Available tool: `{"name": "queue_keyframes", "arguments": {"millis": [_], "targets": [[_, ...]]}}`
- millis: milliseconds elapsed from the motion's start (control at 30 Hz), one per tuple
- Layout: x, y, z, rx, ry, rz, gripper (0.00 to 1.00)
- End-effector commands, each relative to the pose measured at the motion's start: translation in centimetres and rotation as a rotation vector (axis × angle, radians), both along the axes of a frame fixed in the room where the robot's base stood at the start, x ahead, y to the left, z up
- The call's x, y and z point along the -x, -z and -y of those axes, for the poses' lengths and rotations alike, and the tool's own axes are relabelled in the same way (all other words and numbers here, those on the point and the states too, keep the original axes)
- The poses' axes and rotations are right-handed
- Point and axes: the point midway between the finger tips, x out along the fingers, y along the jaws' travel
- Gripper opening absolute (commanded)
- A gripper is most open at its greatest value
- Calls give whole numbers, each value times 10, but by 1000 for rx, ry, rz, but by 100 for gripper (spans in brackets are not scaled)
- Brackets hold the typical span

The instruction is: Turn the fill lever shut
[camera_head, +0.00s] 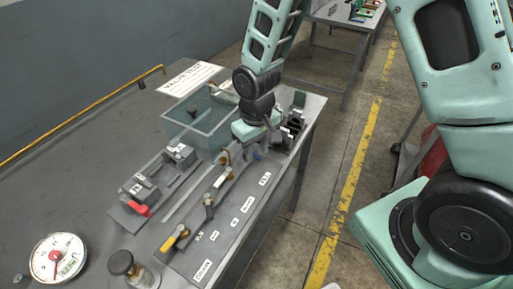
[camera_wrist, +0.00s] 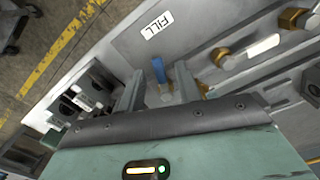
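The fill lever has a blue handle (camera_wrist: 159,71). In the head view my gripper (camera_head: 262,147) is down at the far end of the valve panel (camera_head: 228,229). Only a small blue bit of the lever (camera_head: 257,156) shows there; the rest is hidden by my gripper.
Other levers share the panel, including a yellow-handled one (camera_head: 174,238) at the near end. Dark fittings (camera_wrist: 82,97) lie close left of my gripper.

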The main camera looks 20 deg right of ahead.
Motion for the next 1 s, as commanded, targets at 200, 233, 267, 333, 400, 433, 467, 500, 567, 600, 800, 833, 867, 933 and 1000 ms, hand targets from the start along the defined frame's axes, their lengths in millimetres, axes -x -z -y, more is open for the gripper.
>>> {"name": "queue_keyframes", "arguments": {"millis": [200, 233, 267, 333, 400, 433, 467, 500, 567, 600, 800, 833, 867, 933, 1000], "targets": [[0, 0, 0, 0, 0, 0, 15], [0, 0, 0, 0, 0, 0, 6], [0, 0, 0, 0, 0, 0, 0], [0, 0, 0, 0, 0, 0, 0], [0, 0, 0, 0, 0, 0, 0], [0, 0, 0, 0, 1, 0, 0], [0, 0, 0, 0, 2, 0, 0], [0, -1, 0, 0, 5, 0, 0], [0, -1, -1, 0, 12, 1, 0], [0, -1, -1, 0, 20, 1, 0], [0, -1, -5, 1, 105, 1, 0], [1, -1, -5, 1, 123, 1, 0], [1, -1, -6, 1, 145, 1, 0], [1, -1, -8, 1, 199, 1, 0], [1, -1, -11, 1, 259, 2, 0]]}}
